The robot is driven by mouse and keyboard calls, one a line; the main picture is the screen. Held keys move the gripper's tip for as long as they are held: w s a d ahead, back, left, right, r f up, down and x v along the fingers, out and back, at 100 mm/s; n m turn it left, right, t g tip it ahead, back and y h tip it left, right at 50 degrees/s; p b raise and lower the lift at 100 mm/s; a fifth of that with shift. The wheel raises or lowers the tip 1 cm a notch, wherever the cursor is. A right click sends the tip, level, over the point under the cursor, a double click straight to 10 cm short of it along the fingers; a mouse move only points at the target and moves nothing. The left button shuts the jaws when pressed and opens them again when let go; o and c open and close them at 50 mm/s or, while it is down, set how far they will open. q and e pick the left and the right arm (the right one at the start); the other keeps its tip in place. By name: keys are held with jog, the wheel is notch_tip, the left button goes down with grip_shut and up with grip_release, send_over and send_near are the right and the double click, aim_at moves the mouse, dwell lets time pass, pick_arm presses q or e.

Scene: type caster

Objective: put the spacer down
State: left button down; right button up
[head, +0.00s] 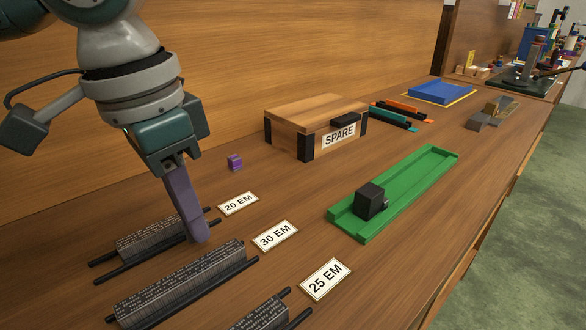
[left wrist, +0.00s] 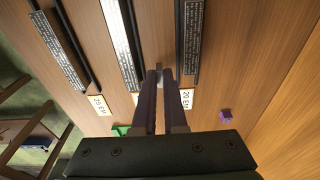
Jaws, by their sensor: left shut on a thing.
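My left gripper (head: 198,238) points down at the near end of the 20 EM type line (head: 150,240), its purple fingers close together. In the left wrist view its fingertips (left wrist: 160,76) are shut on a small grey piece, the spacer (left wrist: 159,70). The spacer is held between the 20 EM line (left wrist: 190,45) and the 30 EM line (left wrist: 122,45). In the head view the fingers hide it. I cannot tell whether it touches the bench. My right gripper is in neither view.
Labels 20 EM (head: 238,203), 30 EM (head: 275,236) and 25 EM (head: 326,280) lie before their type lines. A wooden SPARE box (head: 312,122), a small purple block (head: 235,163) and a green tray (head: 420,178) with a dark block (head: 369,201) stand beyond.

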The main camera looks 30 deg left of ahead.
pick_arm(q)
jog(key=shift+f, duration=0.8)
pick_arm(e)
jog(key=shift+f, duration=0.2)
pick_arm(q)
jog(key=c, duration=1.2)
grip_release()
jog(key=shift+f, duration=0.15)
jog(key=shift+c, duration=0.2)
